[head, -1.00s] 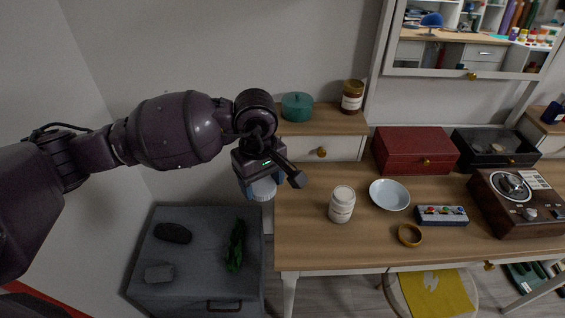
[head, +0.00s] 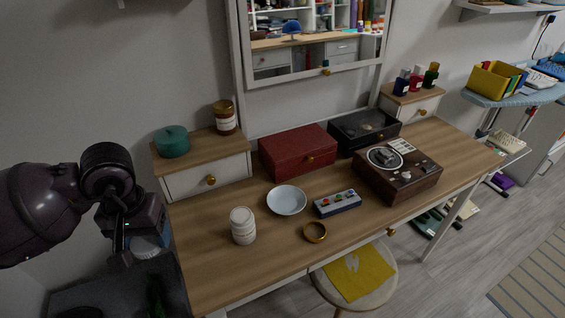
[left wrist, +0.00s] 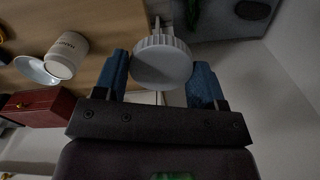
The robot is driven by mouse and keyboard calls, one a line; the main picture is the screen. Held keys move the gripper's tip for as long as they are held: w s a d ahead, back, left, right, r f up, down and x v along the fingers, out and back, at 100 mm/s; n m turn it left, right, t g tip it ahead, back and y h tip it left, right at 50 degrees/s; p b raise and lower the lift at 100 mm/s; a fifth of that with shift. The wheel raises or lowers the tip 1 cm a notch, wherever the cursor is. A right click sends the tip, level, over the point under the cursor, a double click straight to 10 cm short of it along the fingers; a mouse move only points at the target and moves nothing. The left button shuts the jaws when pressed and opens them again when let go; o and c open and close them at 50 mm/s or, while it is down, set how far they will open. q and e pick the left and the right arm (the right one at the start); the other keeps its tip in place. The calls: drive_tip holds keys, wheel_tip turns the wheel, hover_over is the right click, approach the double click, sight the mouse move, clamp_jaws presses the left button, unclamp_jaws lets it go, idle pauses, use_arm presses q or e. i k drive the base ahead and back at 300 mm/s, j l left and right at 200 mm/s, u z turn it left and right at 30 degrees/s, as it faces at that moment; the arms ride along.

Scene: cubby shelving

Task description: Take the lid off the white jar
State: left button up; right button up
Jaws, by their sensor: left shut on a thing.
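The white jar (head: 242,226) stands upright on the wooden desk, near its left front part, with a printed label. It also shows in the left wrist view (left wrist: 66,52). My left gripper (head: 146,246) is left of the desk's left edge, apart from the jar. It is shut on a round white ribbed lid (left wrist: 162,62), held between its blue fingers. In the head view the lid (head: 148,246) is partly hidden by the gripper. I cannot make out the jar's mouth clearly. My right gripper is not in view.
A pale bowl (head: 286,200), a wooden ring (head: 315,232) and a button box (head: 337,203) lie right of the jar. A red box (head: 297,150) and a record player (head: 398,170) stand behind. A dark grey cabinet (head: 90,296) is below the gripper. The desk's left front is clear.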

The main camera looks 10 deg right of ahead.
sight(242, 220)
drive_tip(key=i+l+z, duration=0.45)
drive_tip(key=i+l, duration=0.25)
drive_tip(key=l, duration=0.15)
